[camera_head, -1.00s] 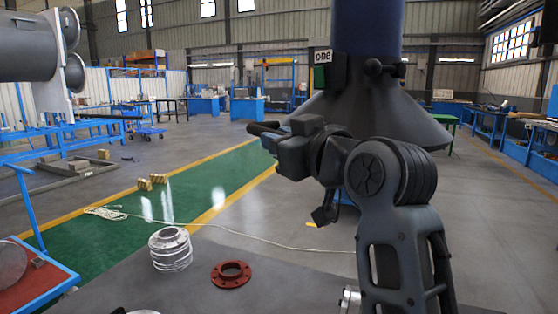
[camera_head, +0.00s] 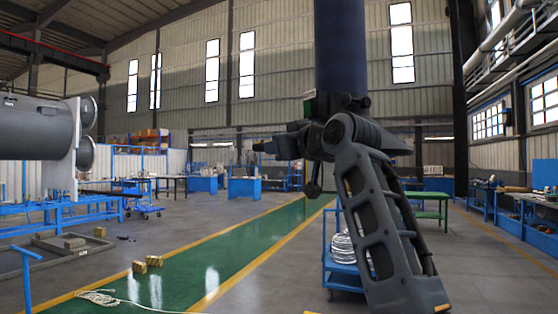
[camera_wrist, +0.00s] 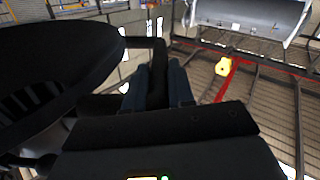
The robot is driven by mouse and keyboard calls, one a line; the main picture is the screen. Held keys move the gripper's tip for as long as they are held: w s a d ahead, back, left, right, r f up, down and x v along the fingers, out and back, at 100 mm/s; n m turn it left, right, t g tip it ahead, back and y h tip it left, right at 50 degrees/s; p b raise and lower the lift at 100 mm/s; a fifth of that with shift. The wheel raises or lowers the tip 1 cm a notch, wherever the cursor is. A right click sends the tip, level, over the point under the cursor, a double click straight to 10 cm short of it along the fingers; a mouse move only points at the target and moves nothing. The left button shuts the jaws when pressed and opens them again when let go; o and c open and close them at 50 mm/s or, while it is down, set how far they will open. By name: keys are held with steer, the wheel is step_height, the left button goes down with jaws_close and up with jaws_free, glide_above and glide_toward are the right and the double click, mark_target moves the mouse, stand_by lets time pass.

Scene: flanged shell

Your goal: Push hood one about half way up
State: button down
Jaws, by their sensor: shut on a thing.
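Hood one is a dark flared hood under a thick dark blue duct (camera_head: 340,45). In the head view my arm covers most of its cone; a dark edge (camera_head: 397,145) shows right of the arm. Its small label is seen nearly edge-on and cannot be read. In the wrist view the hood (camera_wrist: 60,60) fills the left side as a large dark shape. My gripper (camera_wrist: 157,84) has its two fingers on either side of a dark bar, the hood's handle (camera_wrist: 158,58), and is shut on it.
A blue cart (camera_head: 345,272) with a coiled-looking metal part stands behind my arm. A large grey cylindrical machine (camera_head: 35,130) is at the left. Small yellowish blocks (camera_head: 147,263) and a rope (camera_head: 105,298) lie on the floor. The green walkway (camera_head: 225,250) is otherwise clear.

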steer(key=shift+r, duration=0.35)
steer(key=c, duration=1)
jaws_free()
steer(key=shift+f, duration=0.15)
steer(key=shift+o, duration=0.2)
steer(key=b+v, duration=0.2)
steer(key=v, duration=0.5)
steer(key=shift+s+d+b, duration=0.25)
steer(key=shift+s+b, duration=0.05)
steer(key=shift+s, duration=0.05)
